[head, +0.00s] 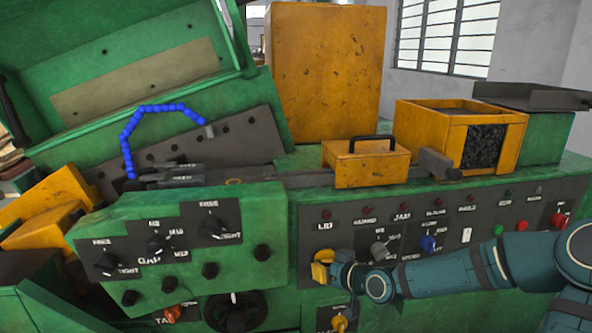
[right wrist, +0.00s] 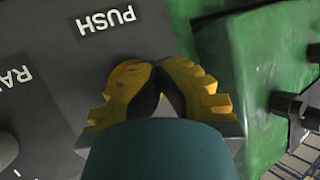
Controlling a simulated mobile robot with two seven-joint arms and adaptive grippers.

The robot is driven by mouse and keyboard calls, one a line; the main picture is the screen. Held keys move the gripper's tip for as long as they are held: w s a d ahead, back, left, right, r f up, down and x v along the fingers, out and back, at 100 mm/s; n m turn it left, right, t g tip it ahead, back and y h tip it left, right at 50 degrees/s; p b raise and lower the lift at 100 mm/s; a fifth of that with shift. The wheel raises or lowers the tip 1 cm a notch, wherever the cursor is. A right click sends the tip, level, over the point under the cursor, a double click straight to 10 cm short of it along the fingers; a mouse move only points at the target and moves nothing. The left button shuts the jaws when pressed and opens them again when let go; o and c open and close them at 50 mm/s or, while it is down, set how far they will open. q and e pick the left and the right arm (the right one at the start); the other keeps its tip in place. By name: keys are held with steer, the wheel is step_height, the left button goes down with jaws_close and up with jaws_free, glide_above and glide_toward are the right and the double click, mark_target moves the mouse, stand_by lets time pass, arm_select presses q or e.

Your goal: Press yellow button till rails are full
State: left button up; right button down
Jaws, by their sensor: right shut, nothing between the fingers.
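My right gripper (head: 323,268) is shut, with its yellow fingers together against or just in front of the left part of the grey control panel (head: 345,225). In the right wrist view the shut fingers (right wrist: 160,78) are close to the panel face, below a PUSH label (right wrist: 107,20).
A blue beaded hose (head: 150,108) arches over the machine. A yellow box with a handle (head: 366,163) and an open yellow bin (head: 455,112) stand on top. A blue knob (head: 428,243) and red button (head: 558,220) are near my right arm. A green block with knobs (head: 185,240) is left.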

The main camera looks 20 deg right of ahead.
steer(key=shift+w+d+r, duration=0.35)
steer(key=shift+w, duration=0.05)
steer(key=shift+d+p, duration=0.1)
steer(key=shift+p, duration=0.35)
steer(key=s+p, duration=0.1)
steer(key=s, duration=0.1)
steer(key=s+a+p, duration=0.1)
steer(key=s+f+p, duration=0.1)
steer(key=s, duration=0.1)
steer(key=shift+s+a, duration=0.15)
steer(key=shift+s, duration=0.15)
stand_by(0.8)
